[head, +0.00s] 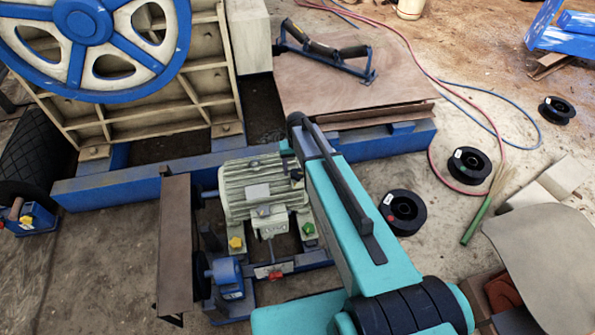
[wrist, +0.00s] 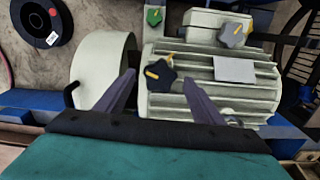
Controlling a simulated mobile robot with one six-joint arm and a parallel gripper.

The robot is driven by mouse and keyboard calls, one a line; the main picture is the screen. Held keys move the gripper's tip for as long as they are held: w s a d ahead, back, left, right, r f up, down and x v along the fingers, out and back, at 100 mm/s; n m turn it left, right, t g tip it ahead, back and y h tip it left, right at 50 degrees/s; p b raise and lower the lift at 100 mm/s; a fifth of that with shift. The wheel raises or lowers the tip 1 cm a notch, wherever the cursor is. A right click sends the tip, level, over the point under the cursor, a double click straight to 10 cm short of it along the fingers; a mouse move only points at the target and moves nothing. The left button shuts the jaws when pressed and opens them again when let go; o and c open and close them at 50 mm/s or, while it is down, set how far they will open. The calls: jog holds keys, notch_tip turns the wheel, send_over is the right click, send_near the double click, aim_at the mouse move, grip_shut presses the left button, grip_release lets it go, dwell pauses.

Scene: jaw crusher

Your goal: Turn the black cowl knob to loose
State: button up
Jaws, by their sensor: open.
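A black lobed knob (wrist: 160,74) with a yellow pointer sits at the motor's edge beside the pale round cowl (wrist: 100,64) in the wrist view. Its pointer aims left and slightly up in that picture. My gripper (wrist: 160,78) is open, with one finger on each side of the knob. I cannot tell whether the fingers touch it. The ribbed grey-green motor (wrist: 225,95) fills the view behind; it also shows in the head view (head: 262,188).
A second dark knob with a yellow pointer (wrist: 235,33) sits on the motor's box, and a green knob (wrist: 153,16) is near the top. The head view shows a yellow knob (head: 236,243), a red part (head: 275,275) and black spools (head: 402,212) on the floor.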

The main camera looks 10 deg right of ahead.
aim_at(297, 173)
notch_tip(297, 173, up, 12)
jog(key=shift+f+b, duration=0.25)
jog(key=shift+b, duration=0.1)
dwell(0.7)
jog(key=s+f+g, duration=0.3)
jog(key=s+f, duration=1.4)
jog(key=s, duration=0.1)
jog(key=s+f+g, duration=0.1)
jog(key=s+f, duration=0.2)
jog(key=s, duration=0.7)
jog(key=s+f+g, duration=0.1)
jog(key=s+f, duration=0.3)
jog(key=s, duration=0.7)
jog(key=shift+s+d+n, duration=0.3)
jog(key=shift+n, duration=0.1)
jog(key=shift+w, duration=0.15)
